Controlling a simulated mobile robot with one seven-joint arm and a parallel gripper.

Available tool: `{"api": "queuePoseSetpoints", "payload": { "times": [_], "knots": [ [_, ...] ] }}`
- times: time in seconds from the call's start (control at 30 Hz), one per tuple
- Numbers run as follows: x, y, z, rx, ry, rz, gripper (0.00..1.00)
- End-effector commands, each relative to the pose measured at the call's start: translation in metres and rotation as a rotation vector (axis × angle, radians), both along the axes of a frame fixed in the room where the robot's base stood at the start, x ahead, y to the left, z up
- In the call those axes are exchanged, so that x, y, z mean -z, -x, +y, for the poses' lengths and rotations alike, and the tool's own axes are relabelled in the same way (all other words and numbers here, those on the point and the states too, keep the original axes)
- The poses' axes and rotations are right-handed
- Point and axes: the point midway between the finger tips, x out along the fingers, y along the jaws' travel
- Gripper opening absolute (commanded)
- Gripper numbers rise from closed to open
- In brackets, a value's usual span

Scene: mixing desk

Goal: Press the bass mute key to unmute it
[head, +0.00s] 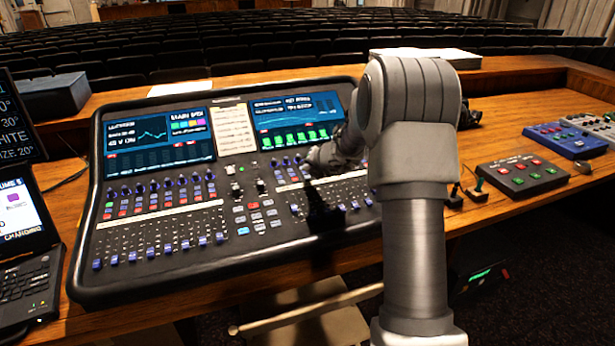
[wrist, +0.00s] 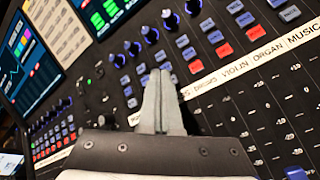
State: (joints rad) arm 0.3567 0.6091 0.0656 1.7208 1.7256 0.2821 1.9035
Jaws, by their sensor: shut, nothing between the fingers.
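The mixing desk (head: 225,190) fills the middle of the head view, with key rows, faders and two screens. In the wrist view my gripper (wrist: 160,82) is shut and empty, its tips over the key rows. A white label strip (wrist: 240,65) shows "SS", "DRUMS", "VIOLIN", "ORGAN" and "MUSIC"; my fingers cover the start of the first word, which appears to be bass. The lowest key of that column is hidden behind my fingers, so its colour and any contact cannot be told. The drums key (wrist: 196,67), violin key (wrist: 224,50) and organ key (wrist: 252,34) are red.
Blue knobs (wrist: 150,34) stand above the key columns, and faders lie below the label strip. In the head view a laptop (head: 28,270) is at the left, and a small button box (head: 522,175) and a blue box (head: 565,140) are at the right.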

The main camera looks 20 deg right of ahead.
Motion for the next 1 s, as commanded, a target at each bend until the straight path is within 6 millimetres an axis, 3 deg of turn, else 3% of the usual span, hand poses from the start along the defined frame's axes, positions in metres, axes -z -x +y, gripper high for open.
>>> {"api": "queuePoseSetpoints", "payload": {
  "times": [0.53, 1.0],
  "knots": [
    [-0.050, 0.005, 0.000, 0.000, 0.000, 0.000, 0.00],
    [-0.049, 0.005, 0.000, 0.000, 0.000, 0.000, 0.00]
  ]
}}
